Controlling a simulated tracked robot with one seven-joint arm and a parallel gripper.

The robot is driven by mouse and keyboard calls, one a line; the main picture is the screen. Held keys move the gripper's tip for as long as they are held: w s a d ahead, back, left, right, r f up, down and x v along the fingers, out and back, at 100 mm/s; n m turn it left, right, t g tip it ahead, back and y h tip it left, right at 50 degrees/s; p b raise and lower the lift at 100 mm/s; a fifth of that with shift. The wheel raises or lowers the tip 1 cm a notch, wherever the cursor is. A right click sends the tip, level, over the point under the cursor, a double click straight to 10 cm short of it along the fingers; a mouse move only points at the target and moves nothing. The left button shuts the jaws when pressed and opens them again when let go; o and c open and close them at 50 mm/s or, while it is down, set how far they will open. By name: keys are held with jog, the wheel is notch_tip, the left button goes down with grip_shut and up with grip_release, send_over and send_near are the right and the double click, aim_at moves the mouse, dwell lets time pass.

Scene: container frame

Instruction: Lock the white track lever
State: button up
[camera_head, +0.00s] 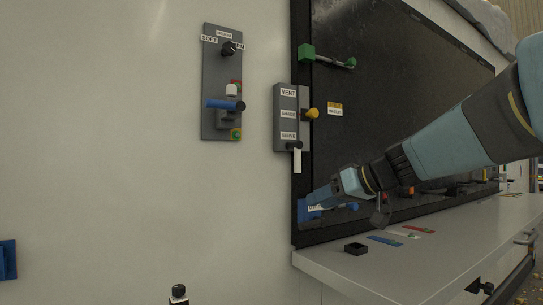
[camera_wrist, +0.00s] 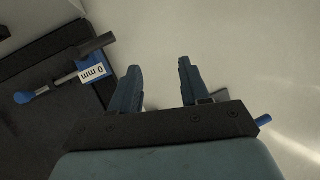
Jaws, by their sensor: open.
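A white lever (camera_head: 297,160) hangs straight down from a dark pivot at the bottom of the grey panel (camera_head: 278,118) marked VENT. A short white knob (camera_head: 231,90) also sits on the taller grey panel to its left; no label tells which one is the track lever. My gripper (camera_wrist: 159,66) is open, with nothing between its two fingers in the wrist view. In the head view my arm reaches from the right, and its end is low by the black board's left edge, below the white lever and apart from it. The white lever cannot be made out in the wrist view.
The taller panel (camera_head: 208,70) carries a blue lever (camera_head: 222,104). A yellow knob (camera_head: 312,114) and green lever (camera_head: 335,61) stick out. A grey shelf (camera_head: 340,268) holds a black box (camera_head: 356,248).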

aim_at(300, 154)
jog(key=w+d+r+n+t+y, duration=0.2)
jog(key=w+d+r+t, duration=0.35)
jog(key=w+r, duration=0.45)
jog(key=shift+g, duration=0.45)
jog(key=x, duration=1.2)
jog(key=shift+w+a+r, duration=0.15)
jog(key=shift+a+r, duration=0.15)
jog(key=shift+r, duration=0.05)
jog(key=shift+c, duration=0.4)
grip_shut()
